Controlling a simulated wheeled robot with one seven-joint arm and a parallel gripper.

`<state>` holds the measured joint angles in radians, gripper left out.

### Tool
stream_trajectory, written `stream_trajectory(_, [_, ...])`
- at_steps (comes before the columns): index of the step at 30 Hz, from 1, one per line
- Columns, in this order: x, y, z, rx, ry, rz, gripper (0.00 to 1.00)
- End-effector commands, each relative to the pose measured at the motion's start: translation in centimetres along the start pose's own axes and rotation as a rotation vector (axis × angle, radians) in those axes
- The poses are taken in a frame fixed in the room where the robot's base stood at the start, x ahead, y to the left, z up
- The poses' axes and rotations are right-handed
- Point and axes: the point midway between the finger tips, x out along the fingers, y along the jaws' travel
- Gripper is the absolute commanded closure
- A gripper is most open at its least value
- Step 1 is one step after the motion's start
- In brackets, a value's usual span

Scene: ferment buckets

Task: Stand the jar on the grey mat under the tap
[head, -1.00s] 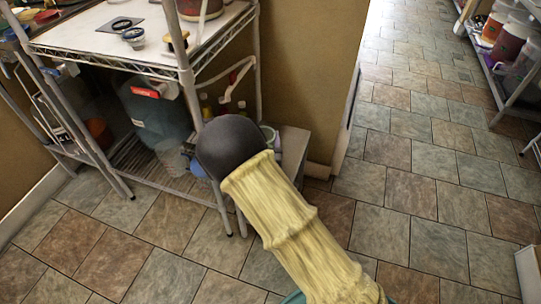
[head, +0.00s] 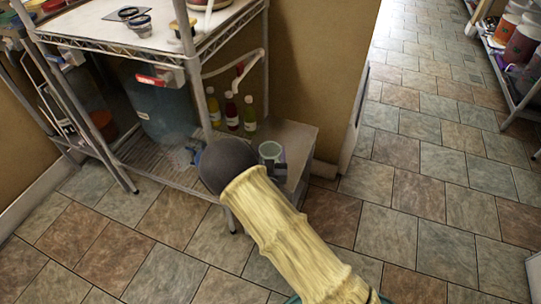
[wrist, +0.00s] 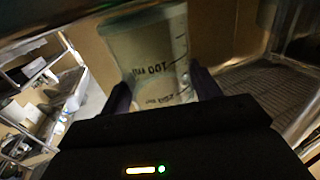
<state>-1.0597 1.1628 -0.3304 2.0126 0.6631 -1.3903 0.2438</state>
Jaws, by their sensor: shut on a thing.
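The jar (wrist: 155,65) is a clear measuring vessel with dark volume marks, upside down or tilted in the wrist view; I cannot tell which. My gripper (wrist: 158,95) has dark fingers on both sides of it and is shut on it. In the head view the jar (head: 270,151) shows just right of my dark wrist, over or in front of a low grey-brown stand; the gap beneath it is hidden. A dark grey square (head: 124,13), perhaps the mat, lies on the white rack top, far left of the gripper. I cannot make out a tap.
The wire rack (head: 190,75) stands at left, its white top (head: 100,30) carrying small jars (head: 137,25) and a bucket's base (head: 208,5). Below are a large blue-green container (head: 160,108) and several bottles (head: 232,110). The low stand (head: 290,140) is beside it. Tiled floor is open at right.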

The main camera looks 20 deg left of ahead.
Motion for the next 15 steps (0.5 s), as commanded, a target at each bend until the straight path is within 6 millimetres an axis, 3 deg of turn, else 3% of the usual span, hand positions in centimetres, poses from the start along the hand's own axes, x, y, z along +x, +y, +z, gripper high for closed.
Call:
stream_trajectory(11, [0.02,-0.01,0.36,0.001,0.002,0.000,0.69])
stream_trajectory(12, [0.00,-0.02,0.35,0.001,0.001,0.000,0.34])
stream_trajectory(15, [0.00,-0.02,0.30,0.001,0.001,0.000,0.16])
